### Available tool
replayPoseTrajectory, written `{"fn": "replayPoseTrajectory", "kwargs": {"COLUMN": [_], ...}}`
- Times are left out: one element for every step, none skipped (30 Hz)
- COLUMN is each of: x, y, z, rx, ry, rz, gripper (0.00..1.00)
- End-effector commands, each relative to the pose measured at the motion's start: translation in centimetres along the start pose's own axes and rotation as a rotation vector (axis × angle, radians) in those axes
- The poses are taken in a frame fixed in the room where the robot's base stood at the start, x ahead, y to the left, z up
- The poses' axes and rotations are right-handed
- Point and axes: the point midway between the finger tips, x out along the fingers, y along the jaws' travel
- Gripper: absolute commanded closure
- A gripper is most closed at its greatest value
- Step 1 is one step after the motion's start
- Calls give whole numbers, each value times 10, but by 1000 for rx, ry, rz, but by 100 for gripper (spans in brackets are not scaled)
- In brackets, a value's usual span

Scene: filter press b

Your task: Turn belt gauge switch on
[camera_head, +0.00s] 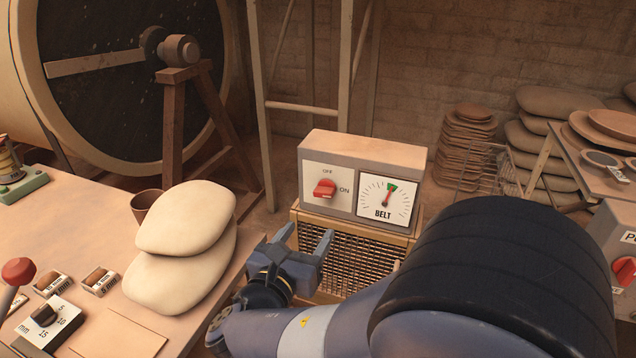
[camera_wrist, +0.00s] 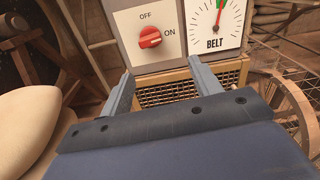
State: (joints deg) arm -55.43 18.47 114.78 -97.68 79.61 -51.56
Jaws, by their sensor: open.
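The belt gauge switch is a red knob (camera_head: 324,188) on a white plate marked OFF at the top and ON at the right. Its bar lies roughly sideways, toward ON, and the knob also shows in the wrist view (camera_wrist: 150,37). Beside it, the BELT gauge (camera_head: 386,201) has its red needle up at the green band. My gripper (camera_head: 303,243) is open and empty, in front of and below the switch box, apart from the knob. In the wrist view its two fingers (camera_wrist: 160,70) stand below the knob, with nothing between them.
The box stands on a wooden crate with a mesh front (camera_head: 347,262). Two pale sacks (camera_head: 185,220) lie on the table at the left, near my gripper. A wire basket (camera_head: 468,167) and stacked discs are at the right. Another red knob (camera_head: 624,271) is at the right edge.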

Motion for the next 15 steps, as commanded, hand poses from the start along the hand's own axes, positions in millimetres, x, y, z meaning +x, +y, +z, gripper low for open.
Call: {"fn": "replayPoseTrajectory", "kwargs": {"x": [-4, -5, -5, -4, -2, 2, 5, 8, 14, 19, 24, 30, 36, 41, 48], "y": [7, 9, 11, 12, 12, 11, 11, 12, 11, 11, 11, 11, 11, 11, 11], "z": [2, 4, 4, 5, 5, 5, 5, 5, 5, 5, 5, 5, 6, 6, 6], "rx": [-17, -25, -31, -34, -34, -34, -33, -33, -32, -32, -33, -32, -31, -31, -30], "ry": [-18, -26, -32, -34, -35, -35, -34, -34, -33, -33, -32, -32, -32, -32, -32], "rz": [17, 24, 29, 30, 30, 28, 28, 28, 25, 25, 25, 24, 23, 24, 23], "gripper": [40, 40, 40, 40, 40, 40, 40, 40, 40, 40, 40, 40, 40, 40, 40]}}
